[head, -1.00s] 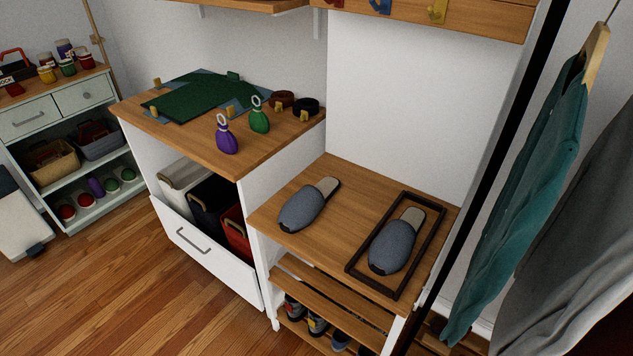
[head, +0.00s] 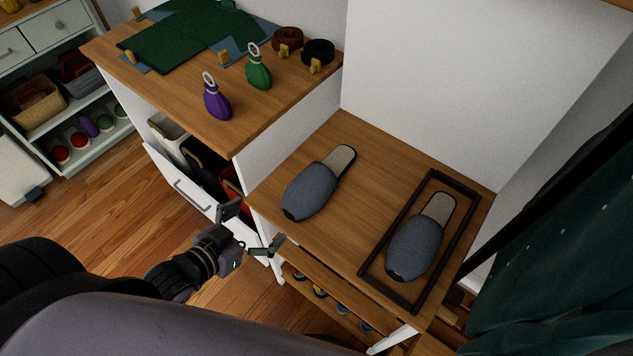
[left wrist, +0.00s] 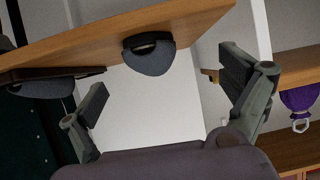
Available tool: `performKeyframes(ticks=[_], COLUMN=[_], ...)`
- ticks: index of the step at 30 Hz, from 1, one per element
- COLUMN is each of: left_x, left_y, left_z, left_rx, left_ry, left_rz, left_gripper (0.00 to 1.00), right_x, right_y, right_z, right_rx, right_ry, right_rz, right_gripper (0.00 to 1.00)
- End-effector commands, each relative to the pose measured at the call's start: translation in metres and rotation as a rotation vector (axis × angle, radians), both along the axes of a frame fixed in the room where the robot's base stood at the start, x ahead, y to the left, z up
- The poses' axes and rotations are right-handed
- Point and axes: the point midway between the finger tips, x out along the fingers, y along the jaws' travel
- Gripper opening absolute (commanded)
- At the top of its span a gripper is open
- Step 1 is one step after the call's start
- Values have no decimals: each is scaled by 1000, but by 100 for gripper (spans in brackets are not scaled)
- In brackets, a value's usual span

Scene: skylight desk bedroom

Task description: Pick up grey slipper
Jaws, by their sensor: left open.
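Two grey slippers lie on the wooden bench top (head: 385,160). The left grey slipper (head: 312,189) lies on bare wood. The right grey slipper (head: 416,245) lies inside a dark rectangular frame (head: 364,272). My left gripper (head: 250,229) is open and empty, off the bench's front left corner, apart from both slippers. In the left wrist view, my gripper's fingers (left wrist: 168,92) stand wide apart. One slipper (left wrist: 148,60) shows between them, beyond the bench edge, and another (left wrist: 42,90) is partly seen at left. My right gripper is not in view.
A higher cabinet top (head: 215,125) beside the bench holds a purple bottle (head: 217,101), a green bottle (head: 259,70), rolled belts (head: 318,52) and a green mat (head: 185,45). The cabinet's drawer (head: 186,190) is open. Dark teal cloth (head: 560,250) hangs at right.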

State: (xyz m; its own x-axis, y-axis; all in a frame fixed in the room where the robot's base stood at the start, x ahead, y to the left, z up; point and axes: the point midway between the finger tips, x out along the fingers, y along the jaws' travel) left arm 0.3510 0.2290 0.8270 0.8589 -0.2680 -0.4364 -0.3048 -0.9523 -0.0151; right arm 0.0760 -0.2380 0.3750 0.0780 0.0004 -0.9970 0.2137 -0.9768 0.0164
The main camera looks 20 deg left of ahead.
Motion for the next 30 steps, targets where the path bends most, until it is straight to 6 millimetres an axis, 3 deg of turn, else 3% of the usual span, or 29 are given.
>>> performKeyframes(ticks=[3,7,24,30], left_x=[-1,5,86,103], left_y=[-13,-19,-48,-55], left_z=[31,40,5,-5], left_rx=[-23,-34,-33,-33], left_ry=[-39,-55,-56,-53], left_rz=[-30,-39,-38,-39], left_gripper=[96,96,96,96], right_x=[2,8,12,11], right_y=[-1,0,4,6], right_z=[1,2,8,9], right_rx=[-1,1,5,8], right_ry=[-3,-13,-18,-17], right_rz=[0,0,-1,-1], right_gripper=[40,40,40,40])
